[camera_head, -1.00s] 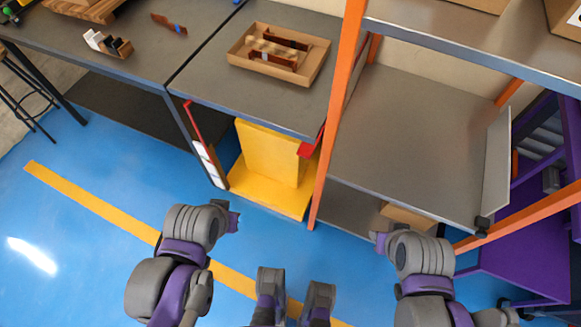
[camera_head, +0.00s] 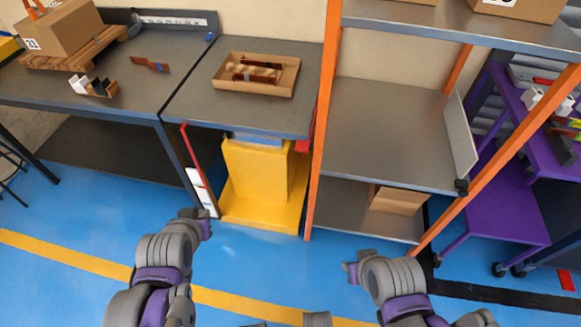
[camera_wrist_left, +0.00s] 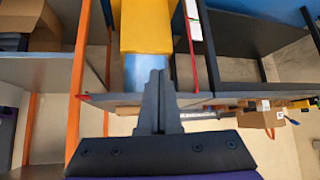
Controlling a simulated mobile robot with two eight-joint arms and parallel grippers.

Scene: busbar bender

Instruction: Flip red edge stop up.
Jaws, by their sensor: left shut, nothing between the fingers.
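A red bar (camera_head: 192,155) slants down from the front left corner of the middle table, with white label plates at its lower end. A second red piece (camera_head: 304,142) shows at that table's right edge, by the orange post. I cannot tell which of them is the edge stop. My left gripper (camera_head: 204,224) is low in front of the table, close to the white plates in the picture. In the left wrist view its fingers (camera_wrist_left: 159,82) are shut and empty, with the red bar (camera_wrist_left: 187,45) beyond them. My right gripper (camera_head: 350,270) is in front of the shelf; its fingers are unclear.
A yellow lift (camera_head: 255,170) stands under the middle table (camera_head: 205,105). A cardboard tray (camera_head: 275,92) with brown bars lies on top. An orange-post shelf (camera_head: 385,130) is to the right, with a purple cart (camera_head: 500,205) beyond. The blue floor in front is clear.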

